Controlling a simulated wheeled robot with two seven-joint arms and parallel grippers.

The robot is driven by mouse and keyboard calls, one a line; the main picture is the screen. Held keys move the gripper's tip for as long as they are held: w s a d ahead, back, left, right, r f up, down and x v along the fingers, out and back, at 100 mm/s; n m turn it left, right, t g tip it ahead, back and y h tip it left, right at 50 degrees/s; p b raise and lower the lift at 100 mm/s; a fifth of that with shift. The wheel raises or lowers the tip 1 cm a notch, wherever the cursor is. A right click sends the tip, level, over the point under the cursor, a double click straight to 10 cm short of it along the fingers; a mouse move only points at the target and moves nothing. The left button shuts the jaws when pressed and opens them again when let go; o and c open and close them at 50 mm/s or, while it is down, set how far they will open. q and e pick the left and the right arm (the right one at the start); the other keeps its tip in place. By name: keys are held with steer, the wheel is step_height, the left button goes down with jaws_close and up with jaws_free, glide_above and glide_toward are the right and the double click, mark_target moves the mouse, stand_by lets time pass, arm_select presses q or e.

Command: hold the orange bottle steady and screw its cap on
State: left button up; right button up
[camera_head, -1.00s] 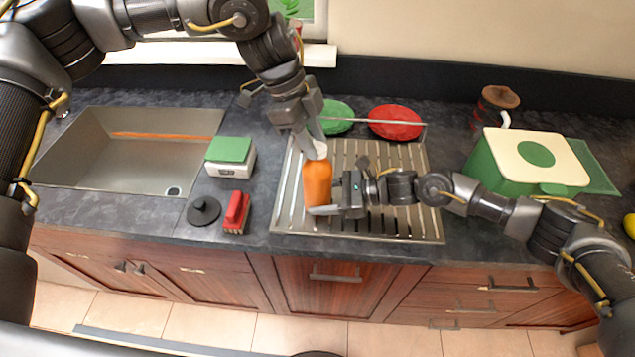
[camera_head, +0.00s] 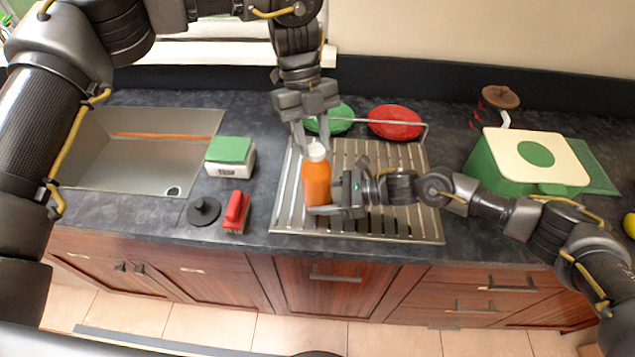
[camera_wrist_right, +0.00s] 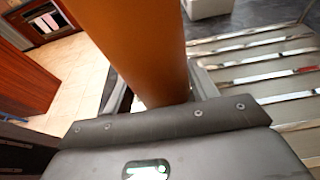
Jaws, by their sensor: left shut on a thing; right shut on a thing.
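The orange bottle (camera_head: 316,182) stands upright over the front left of the metal drying rack, with its white cap (camera_head: 316,151) at its top. My right gripper (camera_head: 325,208) is shut on the lower part of the bottle from the right. In the right wrist view the bottle's orange side (camera_wrist_right: 140,45) fills the space between the fingers. My left gripper (camera_head: 313,145) comes down from above, with its fingers on either side of the white cap, shut on it. Whether the cap's threads are engaged cannot be seen.
The slatted drying rack (camera_head: 400,222) lies under the bottle. A green dish (camera_head: 338,117) and a red dish (camera_head: 396,122) are behind. A green-topped box (camera_head: 230,156), red brush (camera_head: 236,211) and black plug (camera_head: 203,211) lie left, near the sink (camera_head: 90,170). A green bin (camera_head: 495,170) stands right.

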arm_select(q)
steer(key=m, duration=0.1)
steer(key=m+y, duration=0.1)
steer(key=m, duration=0.1)
steer(key=shift+s+a+g, duration=0.15)
steer(key=shift+g, duration=0.15)
steer(key=shift+m+y, duration=0.4)
steer(key=shift+m, duration=0.5)
steer(key=o, duration=1)
